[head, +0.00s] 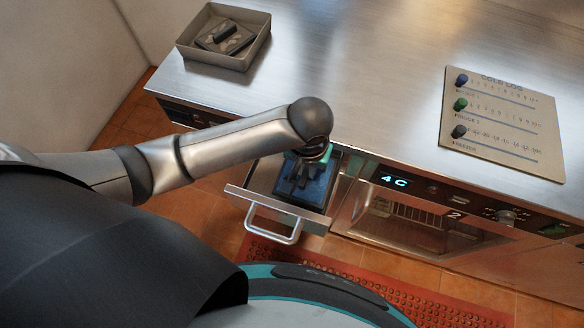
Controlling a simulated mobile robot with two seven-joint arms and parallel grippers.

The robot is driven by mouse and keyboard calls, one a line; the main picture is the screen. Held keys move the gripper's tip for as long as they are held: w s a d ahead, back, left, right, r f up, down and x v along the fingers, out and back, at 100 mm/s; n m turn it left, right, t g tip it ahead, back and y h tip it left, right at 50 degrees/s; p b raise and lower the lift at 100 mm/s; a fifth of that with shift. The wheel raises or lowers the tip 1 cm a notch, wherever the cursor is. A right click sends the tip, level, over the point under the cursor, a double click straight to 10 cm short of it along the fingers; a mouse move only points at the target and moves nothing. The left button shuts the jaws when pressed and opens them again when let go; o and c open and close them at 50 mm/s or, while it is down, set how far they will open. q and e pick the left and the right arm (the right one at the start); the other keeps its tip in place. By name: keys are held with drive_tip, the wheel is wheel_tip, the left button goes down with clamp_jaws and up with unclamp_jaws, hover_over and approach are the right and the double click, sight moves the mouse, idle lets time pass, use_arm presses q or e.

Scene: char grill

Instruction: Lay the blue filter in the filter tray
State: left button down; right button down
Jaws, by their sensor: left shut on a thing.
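The blue filter (318,190) is a dark-framed blue panel at the open drawer below the counter front. My left gripper (299,182) points down over the drawer and is shut on the filter. The pulled-out metal drawer (262,204), which looks like the filter tray, has a loop handle (273,232) at its front. The filter appears within the drawer's outline; whether it touches the bottom cannot be told. My left wrist hides part of the filter and the drawer's back. My right gripper is not in view.
A grey bin (215,62) with dark blocks stands at the counter's back left. A board with coloured knobs (505,120) lies on the counter at right. A control panel with a "4C" display (394,182) is right of the drawer. The middle of the counter (370,60) is clear.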

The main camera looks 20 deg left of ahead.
sight(292, 165)
use_arm(q)
wheel_tip(292, 165, down, 5)
drive_tip(key=shift+a+r+b, duration=0.1)
drive_tip(key=shift+r+b, duration=0.1)
drive_tip(key=shift+b, duration=0.25)
drive_tip(key=a, duration=0.1)
drive_tip(key=w+a, duration=0.2)
drive_tip(key=shift+a+f+b, duration=0.25)
drive_tip(key=shift+f+b, duration=0.05)
drive_tip(key=shift+f, duration=0.3)
drive_tip(key=shift+d+r, duration=0.1)
drive_tip(key=c, duration=1.3)
unclamp_jaws()
drive_tip(key=shift+f, duration=0.2)
drive_tip(key=o, duration=0.5)
drive_tip(key=shift+c, duration=0.2)
